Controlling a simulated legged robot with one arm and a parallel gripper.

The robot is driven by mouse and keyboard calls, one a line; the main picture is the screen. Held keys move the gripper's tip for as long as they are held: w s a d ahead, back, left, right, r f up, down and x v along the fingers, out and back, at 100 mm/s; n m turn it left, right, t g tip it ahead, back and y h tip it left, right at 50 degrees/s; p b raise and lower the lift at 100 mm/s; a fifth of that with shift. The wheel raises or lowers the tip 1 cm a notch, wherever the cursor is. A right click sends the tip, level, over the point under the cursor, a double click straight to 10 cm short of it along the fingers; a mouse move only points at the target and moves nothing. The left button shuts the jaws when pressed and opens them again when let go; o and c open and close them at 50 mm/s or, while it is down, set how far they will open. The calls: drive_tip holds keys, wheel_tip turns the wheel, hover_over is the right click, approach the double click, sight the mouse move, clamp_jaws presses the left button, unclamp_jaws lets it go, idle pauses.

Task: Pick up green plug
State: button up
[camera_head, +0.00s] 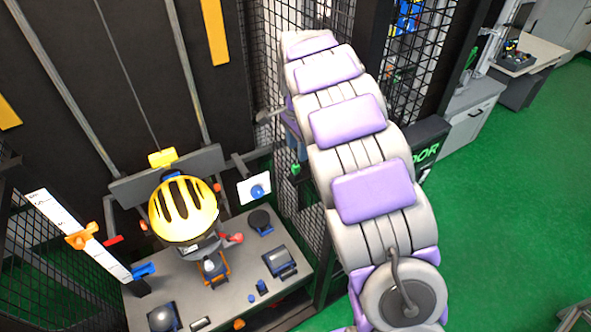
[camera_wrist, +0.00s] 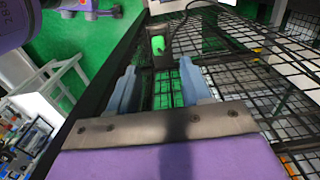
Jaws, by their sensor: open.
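The green plug (camera_wrist: 158,43) shows in the wrist view as a small bright green piece in a dark holder, just beyond my fingertips. My gripper (camera_wrist: 158,65) is open, with one blue-grey finger on each side and nothing between them. The plug lies ahead of the gap, near its middle line, apart from both fingers. In the head view a small green piece (camera_head: 296,169), likely the same plug, shows just below my gripper (camera_head: 298,150), beside the mesh. My arm partly hides this area.
Black wire mesh (camera_wrist: 270,75) stands close on the right in the wrist view. A dark cable (camera_wrist: 190,18) curves above the plug. Green floor (camera_head: 500,200) is open at right.

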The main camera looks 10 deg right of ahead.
sight(295, 165)
drive_tip(key=shift+s+a+f, duration=0.1)
drive_tip(key=shift+a+f, duration=0.05)
drive_tip(key=shift+f, duration=1.35)
drive_tip(key=shift+a+f, duration=0.15)
drive_tip(key=shift+f, duration=1.35)
drive_tip(key=shift+c, duration=0.2)
drive_tip(key=shift+r, duration=0.1)
drive_tip(key=c, duration=0.9)
drive_tip(key=shift+o, duration=0.2)
drive_tip(key=shift+r, duration=0.15)
